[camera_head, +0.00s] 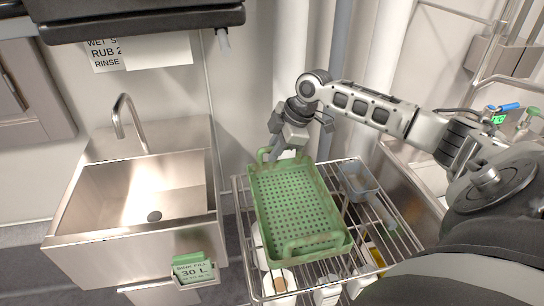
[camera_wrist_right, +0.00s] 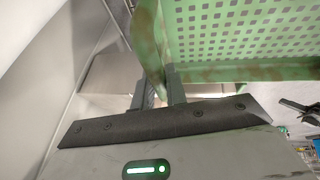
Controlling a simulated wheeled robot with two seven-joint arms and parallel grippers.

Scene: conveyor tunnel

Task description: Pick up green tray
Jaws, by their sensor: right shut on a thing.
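The green tray (camera_head: 294,206) is a perforated rectangular basket with a raised handle at each end. It is over the wire rack, and I cannot tell whether it rests on it or is slightly raised. My right gripper (camera_head: 273,151) is at the tray's far end, shut on the far handle. In the right wrist view the gripper (camera_wrist_right: 160,90) has its fingers closed at the green tray's (camera_wrist_right: 240,72) edge, which shows brown worn marks. My left gripper is not in view.
The wire rack (camera_head: 239,192) holds a clear blue-grey container (camera_head: 358,182) right of the tray, with white containers below. A steel sink (camera_head: 70,243) stands to the left with a green-topped sign box (camera_head: 195,270) on its front. A wall and pipes stand behind.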

